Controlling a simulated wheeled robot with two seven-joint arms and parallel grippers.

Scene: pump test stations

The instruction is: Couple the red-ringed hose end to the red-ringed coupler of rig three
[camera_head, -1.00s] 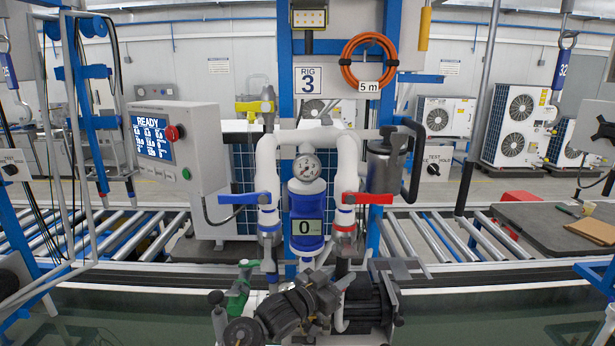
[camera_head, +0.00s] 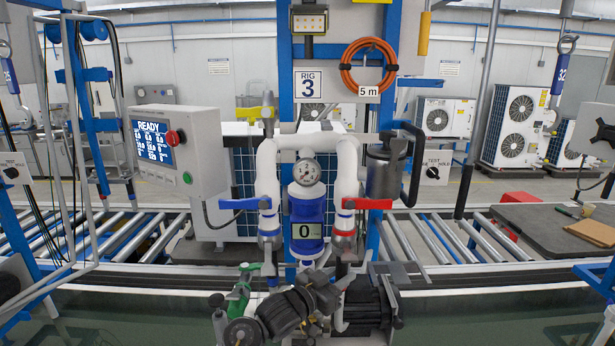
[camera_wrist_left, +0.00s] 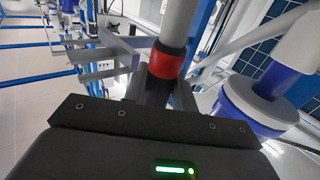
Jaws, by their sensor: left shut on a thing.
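Rig three's red-ringed coupler (camera_head: 344,241) hangs below the white pipe with the red lever, on the right of the blue pump housing (camera_head: 306,215). My left gripper (camera_head: 338,270) is just below it, with the arm coming in from the lower left. It is shut on the hose end, which is mostly hidden by the gripper in the head view. In the left wrist view a red ring (camera_wrist_left: 166,64) sits right above the dark fingers, under a grey pipe. I cannot tell if hose end and coupler touch. A white hose (camera_head: 342,318) shows below the gripper. My right gripper is not in view.
A blue-ringed coupler (camera_head: 269,240) with a blue lever hangs to the left, with a green part (camera_head: 240,292) below it. A control box (camera_head: 178,150) reads READY. A dark canister (camera_head: 384,172) stands at right. Rollers run behind the rig.

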